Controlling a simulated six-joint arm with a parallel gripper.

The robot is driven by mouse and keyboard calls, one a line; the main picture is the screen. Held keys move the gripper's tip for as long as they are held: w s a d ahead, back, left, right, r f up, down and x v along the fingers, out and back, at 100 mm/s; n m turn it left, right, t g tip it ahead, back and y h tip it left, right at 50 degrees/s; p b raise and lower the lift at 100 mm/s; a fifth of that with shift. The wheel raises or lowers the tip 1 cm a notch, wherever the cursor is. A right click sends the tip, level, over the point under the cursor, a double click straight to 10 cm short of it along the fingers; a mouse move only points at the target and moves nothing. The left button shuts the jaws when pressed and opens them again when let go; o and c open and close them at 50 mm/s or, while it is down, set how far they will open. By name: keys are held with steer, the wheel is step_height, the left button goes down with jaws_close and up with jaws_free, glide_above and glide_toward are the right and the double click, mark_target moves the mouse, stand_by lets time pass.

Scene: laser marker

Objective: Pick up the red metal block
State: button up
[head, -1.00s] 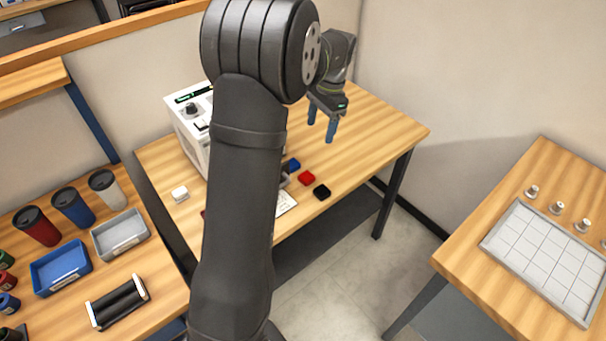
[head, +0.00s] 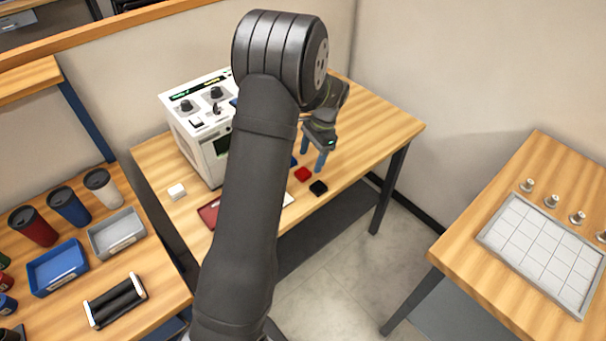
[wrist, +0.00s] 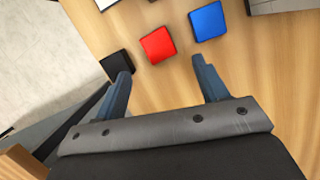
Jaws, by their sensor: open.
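The red metal block (head: 303,174) lies flat on the wooden table, close to the black block (head: 318,188). It also shows in the wrist view (wrist: 158,45), between the black block (wrist: 117,65) on its left and the blue block (wrist: 208,21) on its right. My gripper (head: 312,168) is open and empty, with its blue fingers pointing down near the red block. In the wrist view my gripper (wrist: 164,82) has its fingertips spread, and the red block lies beyond them, roughly in line with the gap. The blue block is mostly hidden behind my arm in the head view.
A white laser machine (head: 190,125) stands at the table's back left. A white block (head: 177,191) and a dark red item (head: 208,214) lie nearer. My arm crosses the middle of the head view. The table's right part (head: 385,125) is clear.

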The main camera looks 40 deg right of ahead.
mark_target(303, 172)
steer(key=x, duration=0.2)
steer(key=a+x, duration=0.1)
steer(key=x, duration=0.2)
steer(key=shift+r, duration=0.1)
steer(key=shift+c, duration=0.5)
steer(key=c, duration=1.1)
